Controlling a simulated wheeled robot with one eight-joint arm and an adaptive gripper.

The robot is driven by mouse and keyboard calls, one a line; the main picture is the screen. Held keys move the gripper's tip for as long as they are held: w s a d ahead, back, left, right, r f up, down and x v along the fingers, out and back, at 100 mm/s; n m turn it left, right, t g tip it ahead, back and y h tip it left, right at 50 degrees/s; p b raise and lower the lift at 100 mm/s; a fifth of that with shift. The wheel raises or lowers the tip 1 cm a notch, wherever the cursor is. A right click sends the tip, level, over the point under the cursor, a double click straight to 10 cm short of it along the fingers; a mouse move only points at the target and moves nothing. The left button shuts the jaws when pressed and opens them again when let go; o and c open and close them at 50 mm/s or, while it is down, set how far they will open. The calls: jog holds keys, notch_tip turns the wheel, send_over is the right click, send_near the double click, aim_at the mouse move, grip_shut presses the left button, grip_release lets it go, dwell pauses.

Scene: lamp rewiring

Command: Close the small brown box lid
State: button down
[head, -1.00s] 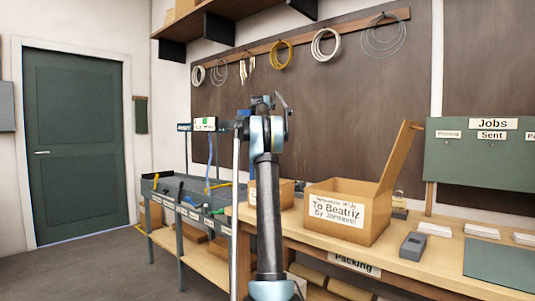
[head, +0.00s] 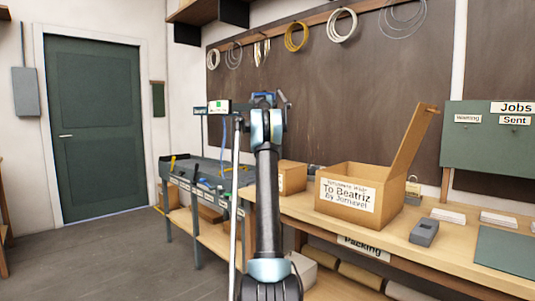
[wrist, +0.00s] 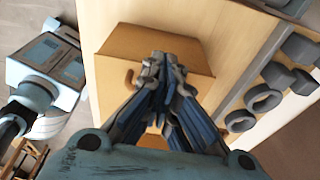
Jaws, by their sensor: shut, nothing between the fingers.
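The small brown box (head: 292,177) stands on the wooden bench in the head view, left of a larger open box. My arm partly hides it, and its lid cannot be made out there. In the wrist view my gripper (wrist: 163,60) is shut and empty. Its fingertips overlap a brown cardboard panel (wrist: 125,42) that looks like part of the small box. More brown cardboard shows below, between and beside the fingers. Whether the fingers touch the cardboard cannot be told.
The larger box labelled "To Beatriz" (head: 345,197) has its flap (head: 413,140) raised at its right. A grey block (head: 424,232) sits in front of it. A grey tool bench (head: 205,172) stands to the left. Several grey rings (wrist: 262,98) lie at the right in the wrist view.

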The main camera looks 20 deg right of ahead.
jog(key=shift+r, duration=0.15)
dwell(0.3)
jog(key=shift+r, duration=0.55)
